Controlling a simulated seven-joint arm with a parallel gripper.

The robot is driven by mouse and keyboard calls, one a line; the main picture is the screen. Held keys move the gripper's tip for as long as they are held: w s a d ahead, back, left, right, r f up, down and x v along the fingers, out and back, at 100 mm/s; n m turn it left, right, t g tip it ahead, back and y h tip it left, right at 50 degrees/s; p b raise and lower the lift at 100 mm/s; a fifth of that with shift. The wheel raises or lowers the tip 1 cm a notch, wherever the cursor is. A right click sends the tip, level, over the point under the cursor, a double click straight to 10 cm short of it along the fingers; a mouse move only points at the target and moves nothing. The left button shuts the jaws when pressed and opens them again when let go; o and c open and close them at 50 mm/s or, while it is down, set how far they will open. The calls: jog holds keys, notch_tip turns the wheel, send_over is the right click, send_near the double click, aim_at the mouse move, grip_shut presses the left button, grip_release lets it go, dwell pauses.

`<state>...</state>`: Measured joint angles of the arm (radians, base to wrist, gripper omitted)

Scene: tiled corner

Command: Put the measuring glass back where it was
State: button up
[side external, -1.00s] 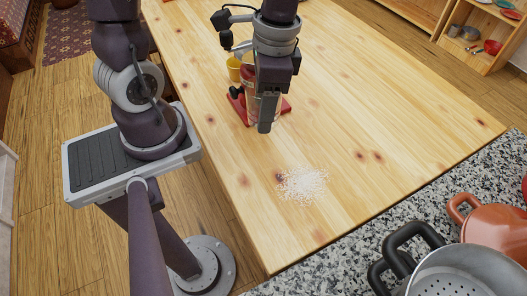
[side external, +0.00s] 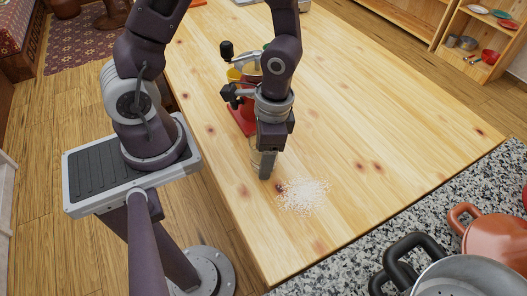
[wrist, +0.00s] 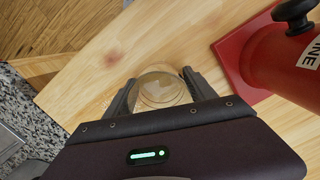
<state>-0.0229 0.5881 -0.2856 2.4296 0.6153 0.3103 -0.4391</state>
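The measuring glass (wrist: 160,90) is clear and round, seen from above between my fingers in the wrist view. In the side external view it (side external: 257,160) is partly hidden behind a finger, just left of the white grains. My gripper (wrist: 160,92) is shut on the glass, with one finger on each side; it also shows in the side external view (side external: 264,165), pointing down. I cannot tell whether the glass bottom touches the table.
A pile of white grains (side external: 303,195) lies on the wooden table (side external: 350,110). A red device (wrist: 285,55) on a red base stands behind my gripper, with a yellow item (side external: 235,75) near it. Pots (side external: 495,235) stand on the granite counter (side external: 370,240). The table's right side is clear.

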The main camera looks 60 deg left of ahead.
jog(key=shift+o, duration=0.9)
notch_tip(320, 180, up, 12)
jog(key=w, duration=0.1)
jog(key=s+a+r+n+t, duration=0.1)
jog(key=s+r+n+t, duration=0.1)
jog(key=r, duration=0.4)
jog(key=s+a+r+n+t, duration=0.1)
jog(key=s+r+n+t, duration=0.1)
jog(key=s+r+t, duration=0.2)
notch_tip(320, 180, up, 2)
jog(key=shift+s+a+r+t+h, duration=0.1)
jog(key=shift+s+a+t+h, duration=0.2)
jog(key=shift+t, duration=0.1)
